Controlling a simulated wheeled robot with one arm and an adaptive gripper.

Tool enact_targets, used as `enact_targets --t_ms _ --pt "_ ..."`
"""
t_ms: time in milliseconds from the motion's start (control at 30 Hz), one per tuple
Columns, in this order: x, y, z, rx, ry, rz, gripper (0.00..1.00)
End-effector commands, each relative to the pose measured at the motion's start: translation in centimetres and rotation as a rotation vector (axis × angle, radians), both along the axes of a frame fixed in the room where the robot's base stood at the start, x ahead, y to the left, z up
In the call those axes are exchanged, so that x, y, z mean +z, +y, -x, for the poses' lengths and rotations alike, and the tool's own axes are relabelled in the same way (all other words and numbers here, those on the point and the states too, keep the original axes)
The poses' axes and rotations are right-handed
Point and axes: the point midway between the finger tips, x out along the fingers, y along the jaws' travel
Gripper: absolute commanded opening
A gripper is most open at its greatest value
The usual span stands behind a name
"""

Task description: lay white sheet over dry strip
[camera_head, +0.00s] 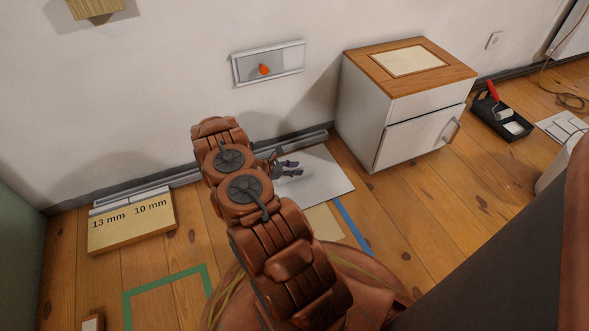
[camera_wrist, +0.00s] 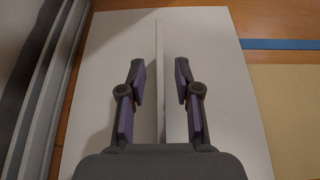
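The white sheet (camera_head: 322,182) lies on the wooden floor by the wall, right of my arm in the head view. In the wrist view the sheet (camera_wrist: 225,130) fills the middle, with a thin upright white ridge (camera_wrist: 160,60) along it. My gripper (camera_wrist: 162,82) is over the sheet, its fingers apart on either side of the ridge, with gaps showing. My gripper also shows in the head view (camera_head: 288,169), partly hidden by my arm. A tan strip (camera_head: 324,222) lies beside the sheet; I cannot tell whether it is the dry strip.
Blue tape (camera_head: 352,226) runs beside the tan strip. A green tape outline (camera_head: 165,285) and a block marked 13 mm and 10 mm (camera_head: 133,222) are at left. A white cabinet (camera_head: 400,110) stands behind right. A grey rail (camera_wrist: 45,100) runs along the wall.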

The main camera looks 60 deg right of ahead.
Motion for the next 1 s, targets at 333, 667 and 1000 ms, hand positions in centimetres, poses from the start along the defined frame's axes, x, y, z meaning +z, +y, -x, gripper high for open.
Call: enact_targets --t_ms 333,667,1000 --pt "2.5 3.3 -2.4 0.005 -0.002 0.0 0.33" --pt "4.8 7.7 -5.1 0.002 -0.002 0.001 0.33" --pt "6.5 9.6 -6.2 -0.014 -0.019 -0.002 0.33"
